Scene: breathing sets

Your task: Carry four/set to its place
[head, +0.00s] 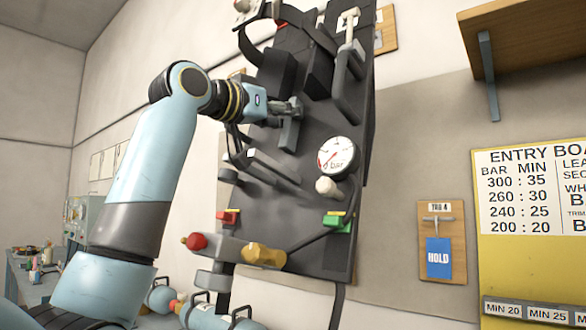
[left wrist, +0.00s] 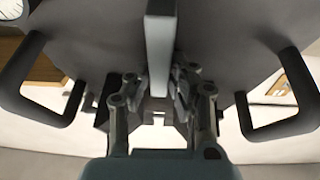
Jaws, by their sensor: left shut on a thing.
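The breathing set is a large dark grey backplate (head: 290,215) with a round white pressure gauge (head: 337,156), black straps and red, yellow and green fittings. It stands upright and slightly tilted in the middle of the head view. My left gripper (head: 291,110) is shut on a part of the set at its upper middle. In the left wrist view the fingers (left wrist: 160,98) close around a grey bar on the plate, with a black handle on each side. The exact contact is partly hidden. My right gripper is not in view.
A wooden board (head: 455,214) labelled TAG 4 with a blue HOLD card (head: 438,258) is on the wall to the right. Beyond it is a yellow entry board (head: 540,262), under a wooden shelf (head: 520,38). Blue cylinders (head: 205,312) lie low; a cluttered bench (head: 38,280) stands far left.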

